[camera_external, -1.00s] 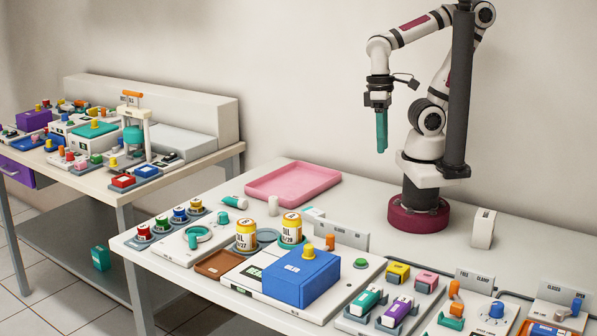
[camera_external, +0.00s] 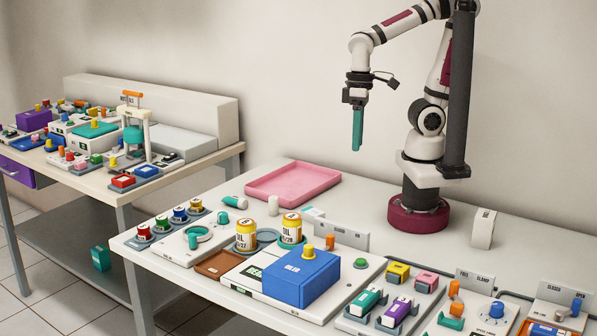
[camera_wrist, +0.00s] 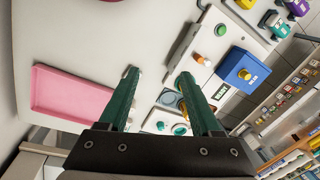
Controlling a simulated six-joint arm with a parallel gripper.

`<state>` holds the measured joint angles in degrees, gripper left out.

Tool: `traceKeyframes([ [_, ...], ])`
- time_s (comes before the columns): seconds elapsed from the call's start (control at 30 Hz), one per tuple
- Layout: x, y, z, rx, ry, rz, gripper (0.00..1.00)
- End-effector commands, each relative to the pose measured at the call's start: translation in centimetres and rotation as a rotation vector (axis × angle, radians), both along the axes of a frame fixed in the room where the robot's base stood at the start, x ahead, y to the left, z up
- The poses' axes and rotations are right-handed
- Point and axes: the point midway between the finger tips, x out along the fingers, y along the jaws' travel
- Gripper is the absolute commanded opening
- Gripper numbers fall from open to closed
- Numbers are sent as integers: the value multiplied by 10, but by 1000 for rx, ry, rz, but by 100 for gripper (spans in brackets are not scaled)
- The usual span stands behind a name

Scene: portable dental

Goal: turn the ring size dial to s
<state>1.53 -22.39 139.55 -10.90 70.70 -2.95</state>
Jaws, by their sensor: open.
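A white plate near the table's left front carries a round teal ring (camera_external: 197,238) with a teal peg at its edge. It also shows in the wrist view (camera_wrist: 180,129), partly beside my right finger. A blue knob (camera_external: 496,310) on a white panel with tick marks stands at the front right. I cannot read which of these is the ring size dial, nor any "s" mark. My gripper (camera_external: 357,148) hangs upright in the air over the back of the table, fingers down, far from both. In the wrist view my gripper (camera_wrist: 158,76) is open and empty.
A pink tray (camera_external: 293,181) lies at the back left. Two yellow-and-white jars (camera_external: 246,236) and a blue box (camera_external: 293,279) stand at the front middle. A small white block (camera_external: 483,228) stands right of my base. The table below my gripper is mostly clear.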

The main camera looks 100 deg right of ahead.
Motion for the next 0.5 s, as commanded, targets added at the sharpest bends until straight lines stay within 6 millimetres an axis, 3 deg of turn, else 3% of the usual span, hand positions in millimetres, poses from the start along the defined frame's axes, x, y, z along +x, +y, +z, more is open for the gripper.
traceKeyframes([
  [0.1,109,-22,-8,-67,-136,140,65],
  [0.2,191,-43,-26,-134,-249,251,65],
  [0.23,209,-48,-32,-152,-275,277,65],
  [0.33,251,-61,-46,-196,-337,335,65],
  [0.5,271,-65,-67,-213,-358,359,65],
])
